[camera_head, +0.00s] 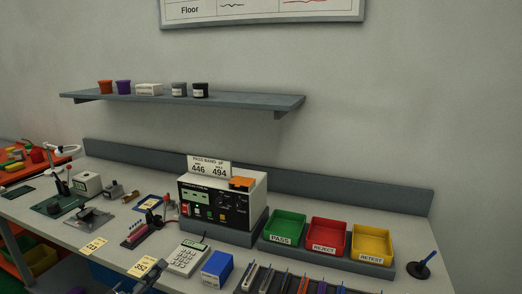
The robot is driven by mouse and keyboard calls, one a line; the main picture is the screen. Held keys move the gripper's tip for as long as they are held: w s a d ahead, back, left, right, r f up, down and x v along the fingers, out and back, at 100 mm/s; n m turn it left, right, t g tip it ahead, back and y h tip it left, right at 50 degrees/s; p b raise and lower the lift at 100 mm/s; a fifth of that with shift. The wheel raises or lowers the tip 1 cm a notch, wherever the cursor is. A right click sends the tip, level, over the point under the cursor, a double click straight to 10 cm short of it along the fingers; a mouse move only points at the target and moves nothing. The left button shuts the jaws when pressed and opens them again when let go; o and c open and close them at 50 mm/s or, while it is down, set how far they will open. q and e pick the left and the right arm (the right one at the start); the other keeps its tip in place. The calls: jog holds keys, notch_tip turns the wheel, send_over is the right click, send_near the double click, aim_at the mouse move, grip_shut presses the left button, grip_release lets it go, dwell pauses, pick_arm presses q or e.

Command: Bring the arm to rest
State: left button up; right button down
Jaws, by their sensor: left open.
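My left gripper (150,278) shows only in part at the bottom edge, left of centre, as dark parts beside a yellow label card. It is open, and I see nothing between its fingers. Most of it and its arm are cut off by the frame. My right gripper is not in view.
The grey bench (75,237) is crowded. A tester (222,203), a calculator (187,258), a blue box (216,268) and green (284,227), red (326,234) and yellow (371,243) bins stand on it. A shelf (240,101) overhangs behind.

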pick_arm(q)
jog(key=s+a+f+g+y, duration=0.1)
jog(key=a+f+g+y, duration=0.1)
jog(key=f, duration=0.9)
jog(key=s+a+f+g+y, duration=0.1)
jog(key=s+f+g+y, duration=0.1)
jog(key=f, duration=1)
jog(key=s+f+m+g+y, duration=0.1)
jog(key=s+f+g, duration=0.1)
jog(key=s+f, duration=0.45)
jog(key=s+f+m+g, duration=0.1)
jog(key=s+f+g, duration=0.15)
jog(key=f, duration=0.75)
jog(key=s+d+f+m+g+y, duration=0.1)
jog(key=s+f+m+g, duration=0.2)
jog(key=s+f, duration=1.05)
jog(key=s+d+f+m+g, duration=0.2)
jog(key=s+f, duration=0.1)
jog(key=s, duration=0.9)
jog(key=s+d+f+m+g, duration=0.2)
jog(key=s+f, duration=0.2)
jog(key=s, duration=0.8)
jog(key=shift+d+f+g+y, duration=0.2)
jog(key=shift+d+g+y, duration=0.05)
jog(key=shift+g+y, duration=0.1)
